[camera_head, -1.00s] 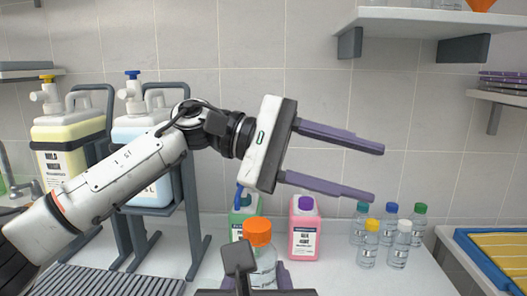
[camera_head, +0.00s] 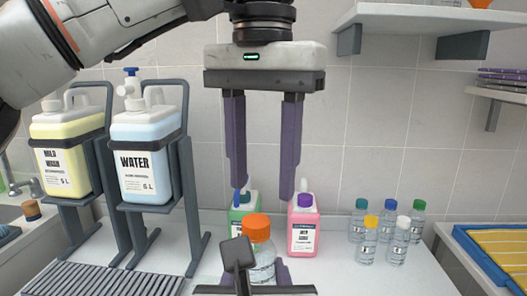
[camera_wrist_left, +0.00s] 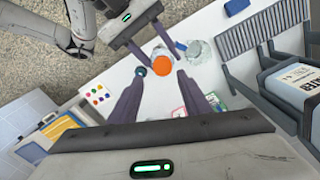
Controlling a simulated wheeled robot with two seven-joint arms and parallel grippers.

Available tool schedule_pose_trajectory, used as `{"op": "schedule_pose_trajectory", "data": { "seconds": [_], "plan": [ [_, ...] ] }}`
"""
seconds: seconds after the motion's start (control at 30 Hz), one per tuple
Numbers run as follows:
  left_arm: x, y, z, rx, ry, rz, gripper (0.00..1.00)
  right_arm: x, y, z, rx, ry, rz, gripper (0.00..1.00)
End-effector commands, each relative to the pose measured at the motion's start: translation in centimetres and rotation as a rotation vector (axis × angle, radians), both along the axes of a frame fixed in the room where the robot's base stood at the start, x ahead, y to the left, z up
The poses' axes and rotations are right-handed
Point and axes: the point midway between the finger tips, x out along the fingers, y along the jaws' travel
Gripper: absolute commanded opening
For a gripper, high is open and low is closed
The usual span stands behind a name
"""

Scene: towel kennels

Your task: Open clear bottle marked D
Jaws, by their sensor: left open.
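A clear bottle (camera_head: 262,262) with an orange cap (camera_head: 257,227) stands upright at the front of the counter; no letter D is readable on it. The cap also shows in the wrist view (camera_wrist_left: 162,66). My right gripper (camera_head: 258,278) is low at the bottle, its purple fingers closed on either side of the body; its palm partly hides it. My left gripper (camera_head: 262,190) points straight down, open and empty, above and apart from the orange cap. In the wrist view, the cap lies between and beyond the left fingers.
Green (camera_head: 243,212) and pink (camera_head: 303,225) bottles stand behind. Several small clear bottles (camera_head: 367,240) with coloured caps are at the right. Large yellow (camera_head: 68,150) and water (camera_head: 145,160) jugs sit on racks at left. A shelf (camera_head: 425,20) overhangs the upper right.

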Motion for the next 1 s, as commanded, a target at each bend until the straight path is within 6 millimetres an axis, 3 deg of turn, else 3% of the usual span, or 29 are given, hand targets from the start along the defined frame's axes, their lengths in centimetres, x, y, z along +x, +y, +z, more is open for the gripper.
{"op": "schedule_pose_trajectory", "data": {
  "seconds": [0.1,0.3,0.73,1.0],
  "plan": [
    [0.0,0.0,-2.1,-0.002,0.006,-0.005,0.43,0.0,0.0,0.0,0.000,0.000,0.000,0.00],
    [0.0,0.0,-4.6,-0.003,0.001,-0.001,0.43,0.0,0.0,0.0,0.000,0.000,0.000,0.00],
    [0.0,0.0,-5.5,-0.005,-0.002,0.001,0.43,0.0,0.0,0.0,0.000,0.000,0.000,0.00],
    [-0.1,-0.2,-5.5,-0.008,0.000,-0.003,0.01,0.0,0.1,0.0,-0.002,0.000,0.004,0.00]
  ]
}}
